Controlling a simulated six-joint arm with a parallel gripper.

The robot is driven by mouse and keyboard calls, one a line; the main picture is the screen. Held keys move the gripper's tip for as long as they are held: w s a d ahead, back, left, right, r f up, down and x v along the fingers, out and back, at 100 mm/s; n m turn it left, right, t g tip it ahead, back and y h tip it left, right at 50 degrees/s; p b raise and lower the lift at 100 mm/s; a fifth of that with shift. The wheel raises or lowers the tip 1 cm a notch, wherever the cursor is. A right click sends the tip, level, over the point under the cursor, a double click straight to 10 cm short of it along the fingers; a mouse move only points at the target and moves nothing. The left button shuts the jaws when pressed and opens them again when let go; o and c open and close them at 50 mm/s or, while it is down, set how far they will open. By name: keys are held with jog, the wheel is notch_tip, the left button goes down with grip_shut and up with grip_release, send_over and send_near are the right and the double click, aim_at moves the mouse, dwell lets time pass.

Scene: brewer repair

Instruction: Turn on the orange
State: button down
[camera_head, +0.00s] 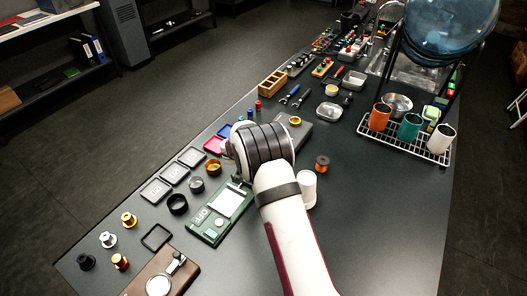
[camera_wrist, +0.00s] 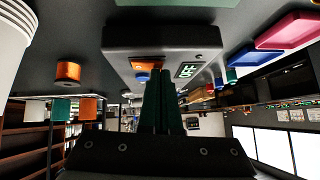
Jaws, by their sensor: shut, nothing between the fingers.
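In the wrist view, which looks upside down, a dark grey box-shaped device (camera_wrist: 170,38) is at the top. Its front carries an orange panel (camera_wrist: 145,66), a small round blue part (camera_wrist: 142,78) and a green-lit display (camera_wrist: 187,71) that seems to read OFF. My gripper (camera_wrist: 161,74) is shut and empty, its dark green fingers together in front of this face, between the orange panel and the display. I cannot tell whether they touch it. In the head view the grey device (camera_head: 303,131) lies partly behind my wrist, which hides my fingertips.
An orange spool (camera_head: 322,164) and a white cup (camera_head: 308,190) stand close right of my wrist. A green device (camera_head: 205,224) and black rings are left of it. A wire rack (camera_head: 432,156) holds orange, teal and white cups. The right front table is clear.

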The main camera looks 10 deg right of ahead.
jog(key=shift+f, duration=0.1)
jog(key=shift+s+d+r, duration=0.25)
jog(key=shift+s+d, duration=0.25)
jog(key=shift+s, duration=0.05)
jog(key=r, duration=0.3)
jog(key=shift+w+a+r, duration=0.2)
jog(key=shift+r, duration=0.15)
jog(key=w+a+v, duration=0.1)
jog(key=v, duration=0.9)
jog(key=shift+a+r, duration=0.1)
